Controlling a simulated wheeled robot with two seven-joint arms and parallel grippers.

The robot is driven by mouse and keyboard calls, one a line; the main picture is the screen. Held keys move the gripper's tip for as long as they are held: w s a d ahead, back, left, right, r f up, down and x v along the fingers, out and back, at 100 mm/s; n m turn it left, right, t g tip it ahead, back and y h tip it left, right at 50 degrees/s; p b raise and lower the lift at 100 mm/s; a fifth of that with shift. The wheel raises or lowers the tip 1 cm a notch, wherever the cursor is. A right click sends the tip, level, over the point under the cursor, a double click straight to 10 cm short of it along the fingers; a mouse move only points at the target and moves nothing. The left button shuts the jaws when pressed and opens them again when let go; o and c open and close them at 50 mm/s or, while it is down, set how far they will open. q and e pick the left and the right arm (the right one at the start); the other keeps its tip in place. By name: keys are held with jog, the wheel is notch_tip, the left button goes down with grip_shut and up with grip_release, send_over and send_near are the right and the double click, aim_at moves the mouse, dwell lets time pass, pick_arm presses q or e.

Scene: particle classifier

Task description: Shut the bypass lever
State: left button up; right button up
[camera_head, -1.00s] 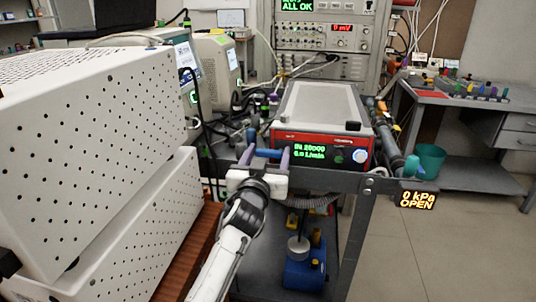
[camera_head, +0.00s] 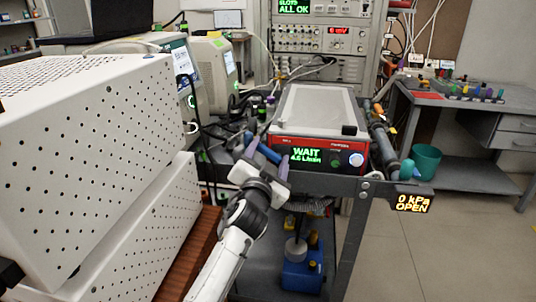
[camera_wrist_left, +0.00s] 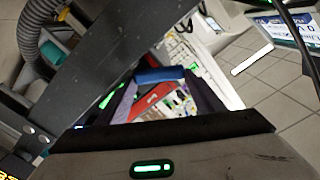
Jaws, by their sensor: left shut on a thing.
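The bypass lever shows as a blue cylindrical handle (camera_head: 267,152) in front of the red-framed instrument in the head view. It also shows as a blue bar (camera_wrist_left: 160,75) in the left wrist view. My left gripper (camera_head: 266,153) is shut on this handle, with one finger at each end of it. The handle slants down to the right in the head view. The rest of the lever is hidden by the gripper and the cart. My right gripper is not in view.
The red-framed instrument (camera_head: 320,152) reads "WAIT" and a L/min value. A small display (camera_head: 412,203) on the cart's corner reads "0 kPa OPEN". White perforated housings (camera_head: 90,150) stand close to my left arm.

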pick_arm(q)
jog(key=shift+m, duration=0.3)
jog(key=o, duration=1)
jog(key=shift+o, duration=0.2)
